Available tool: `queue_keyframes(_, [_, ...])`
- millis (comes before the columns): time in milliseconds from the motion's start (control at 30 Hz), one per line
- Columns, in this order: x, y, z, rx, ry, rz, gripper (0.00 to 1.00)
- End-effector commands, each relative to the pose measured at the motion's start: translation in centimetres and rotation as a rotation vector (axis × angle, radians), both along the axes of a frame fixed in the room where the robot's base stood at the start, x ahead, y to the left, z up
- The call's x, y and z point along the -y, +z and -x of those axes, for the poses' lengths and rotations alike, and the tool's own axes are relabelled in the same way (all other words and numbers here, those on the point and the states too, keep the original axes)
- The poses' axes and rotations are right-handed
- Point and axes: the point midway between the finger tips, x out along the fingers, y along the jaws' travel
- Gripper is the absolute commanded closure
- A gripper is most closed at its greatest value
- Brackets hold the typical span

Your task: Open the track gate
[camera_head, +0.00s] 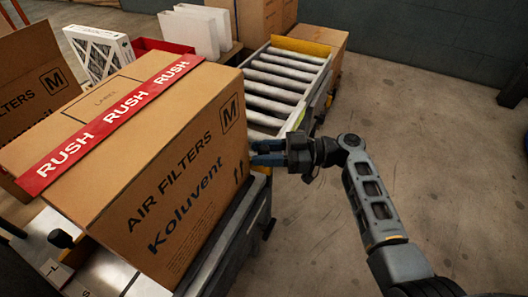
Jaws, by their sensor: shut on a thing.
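My gripper (262,153) reaches in from the right, its blue fingers pointing left at the near end of the roller track (322,90), beside the right edge of the big box. The fingers are closed on a small part there, which I take to be the track gate; the box and the fingers hide most of it. I cannot make out the gate's shape or how far it is open. The big cardboard box (175,190), marked "AIR FILTERS Koluvent" with a red RUSH tape, sits in front of the rollers, close to my fingertips.
A yellow plate (302,46) stands at the track's far end, with cardboard boxes (262,18) behind. Another filter box (35,75), a pleated filter (98,52) and white panels (195,32) are at the left. The concrete floor (420,150) at right is largely clear.

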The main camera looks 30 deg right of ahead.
Motion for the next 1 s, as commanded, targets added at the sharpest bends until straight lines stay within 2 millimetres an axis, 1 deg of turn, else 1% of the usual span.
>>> queue_keyframes(33, [-0.1,1.2,-0.1,-0.009,0.002,0.009,1.00])
queue_keyframes(100, [-0.2,2.3,-0.3,-0.026,0.003,0.022,1.00])
queue_keyframes(300, [-0.6,4.8,-0.7,-0.076,0.002,0.058,1.00])
queue_keyframes(433, [-0.6,5.4,-0.8,-0.094,0.000,0.070,1.00])
queue_keyframes(767, [-0.6,5.4,-0.9,-0.098,-0.001,0.073,1.00])
queue_keyframes(800, [-0.6,5.4,-0.9,-0.098,-0.001,0.073,0.62])
queue_keyframes(967, [-0.6,5.4,-0.8,-0.098,-0.001,0.072,0.47])
queue_keyframes(1000, [-0.6,5.4,-0.8,-0.098,-0.001,0.072,0.45])
